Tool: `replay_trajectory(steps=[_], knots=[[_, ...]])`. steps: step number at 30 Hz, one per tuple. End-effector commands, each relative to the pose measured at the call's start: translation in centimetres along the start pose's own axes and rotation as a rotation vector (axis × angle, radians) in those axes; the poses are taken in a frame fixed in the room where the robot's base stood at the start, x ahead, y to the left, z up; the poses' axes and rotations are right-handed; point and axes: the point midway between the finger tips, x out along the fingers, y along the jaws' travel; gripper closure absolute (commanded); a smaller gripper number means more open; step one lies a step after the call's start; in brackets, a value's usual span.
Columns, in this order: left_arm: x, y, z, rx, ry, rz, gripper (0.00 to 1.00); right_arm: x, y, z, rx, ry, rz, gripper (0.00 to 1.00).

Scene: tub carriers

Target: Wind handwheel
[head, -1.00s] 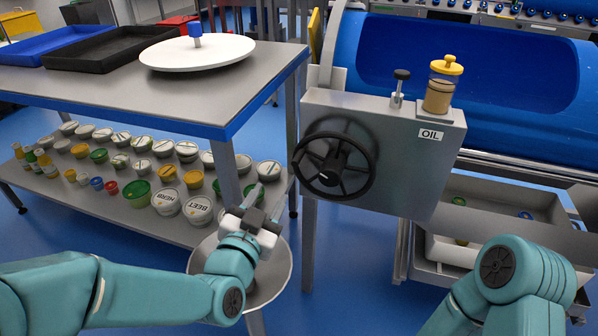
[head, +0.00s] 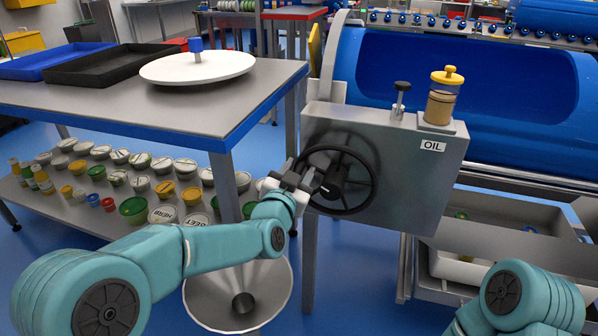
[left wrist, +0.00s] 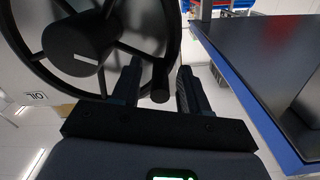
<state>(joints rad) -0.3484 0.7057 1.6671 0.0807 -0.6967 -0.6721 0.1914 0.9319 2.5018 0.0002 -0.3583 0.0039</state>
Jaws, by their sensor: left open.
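The black handwheel (head: 371,190) is mounted upright on the front of the grey machine box (head: 410,170). Its rim, spokes and thick hub fill the upper left of the left wrist view (left wrist: 78,46). A short dark handle (left wrist: 160,84) stands out from the wheel's rim. My left gripper (head: 306,178) is at the wheel's left side. In the left wrist view, its two open fingers stand on either side of the handle, with gaps visible, not closed on it. My right arm shows at the lower right of the head view, but its gripper is out of view.
A table (head: 215,107) with a white disc (head: 190,68) and trays stands left of the wheel, its blue edge close by. Several lidded tubs fill its lower shelf. An oil jar (head: 440,98) stands on the box. A blue drum (head: 470,80) lies behind. A pale cone (head: 265,295) stands below.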

Motion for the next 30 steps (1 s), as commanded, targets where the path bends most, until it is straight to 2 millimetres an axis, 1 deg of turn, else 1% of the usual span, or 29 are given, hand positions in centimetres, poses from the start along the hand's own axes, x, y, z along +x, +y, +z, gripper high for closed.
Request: replay_trajectory(steps=[4, 12, 13, 14, 15, 16, 17, 30], knots=[[0.81, 0.00, 0.05, 0.000, -0.001, 0.000, 0.56, 0.08, 0.05, -0.03, 0.001, 0.001, 0.000, 0.57], [0.91, -0.02, -0.02, 0.000, 0.000, 0.000, 0.56, 0.07, 0.04, -0.03, 0.001, 0.001, 0.000, 0.57], [0.91, -0.03, -0.02, 0.000, 0.000, 0.000, 0.62, 0.07, 0.04, -0.03, 0.001, 0.001, 0.000, 0.57], [0.91, -0.03, -0.02, 0.000, 0.000, 0.000, 0.72, 0.07, 0.04, -0.03, 0.001, 0.001, 0.000, 0.57], [0.90, -0.02, -0.01, 0.000, 0.000, 0.000, 0.85, 0.07, 0.04, -0.03, 0.001, 0.001, 0.000, 0.57], [0.90, 0.00, -0.01, 0.000, 0.000, 0.001, 0.95, 0.07, 0.04, -0.03, 0.001, 0.001, 0.000, 0.57], [0.90, 0.02, -0.01, 0.000, 0.000, 0.001, 1.00, 0.07, 0.04, -0.02, 0.000, 0.001, 0.000, 0.57], [0.87, 0.41, -0.43, 0.038, 0.001, 0.007, 1.00, -0.20, -0.11, 0.06, -0.002, -0.002, 0.000, 0.57]])
